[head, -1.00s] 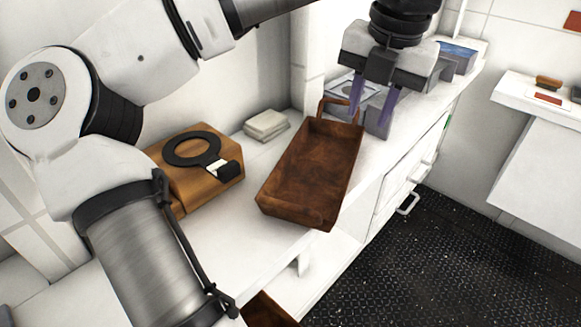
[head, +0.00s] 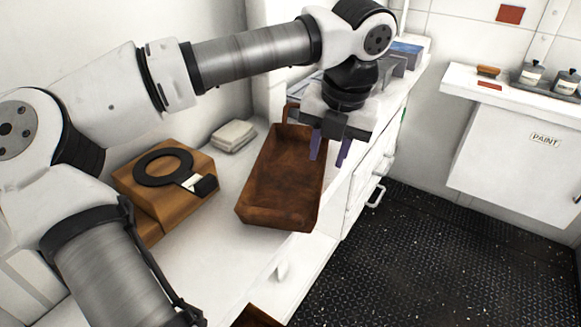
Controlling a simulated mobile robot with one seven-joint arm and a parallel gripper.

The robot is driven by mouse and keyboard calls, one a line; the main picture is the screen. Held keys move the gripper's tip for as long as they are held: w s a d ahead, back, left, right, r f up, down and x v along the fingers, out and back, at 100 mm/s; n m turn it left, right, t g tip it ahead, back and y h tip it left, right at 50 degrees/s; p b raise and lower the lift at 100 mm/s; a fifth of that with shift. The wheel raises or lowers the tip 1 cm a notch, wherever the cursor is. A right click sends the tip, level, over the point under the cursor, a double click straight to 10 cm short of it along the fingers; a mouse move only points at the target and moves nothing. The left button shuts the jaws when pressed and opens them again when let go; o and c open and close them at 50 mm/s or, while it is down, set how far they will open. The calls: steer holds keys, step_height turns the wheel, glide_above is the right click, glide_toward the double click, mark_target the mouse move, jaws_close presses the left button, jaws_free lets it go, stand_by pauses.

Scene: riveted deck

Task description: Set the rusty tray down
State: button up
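The rusty tray (head: 268,213) is a long, shallow brown box with a loop handle at its far end. It sits on the white counter (head: 205,235), its near right corner close to the counter's front edge. My gripper (head: 329,153) points down by the tray's right rim, toward the far end. Its two purple fingers are spread with nothing between them. The left finger overlaps the tray's rim in the picture; I cannot tell whether it touches.
A wooden block (head: 165,195) with a black ring (head: 163,167) stands left of the tray. Pale folded cloths (head: 234,136) lie behind. Grey bins line the counter's far end. A shelf with paint pots (head: 532,73) is at right. Dark deck floor (head: 440,255) is open.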

mark_target(324, 169)
steer(key=f, duration=0.1)
steer(key=f+p, duration=0.1)
steer(key=f, duration=0.1)
steer(key=w+f, duration=0.1)
steer(key=f, duration=0.1)
steer(key=shift+a+p, duration=0.25)
steer(key=shift+p, duration=0.05)
jaws_close()
steer(key=shift+s, duration=0.1)
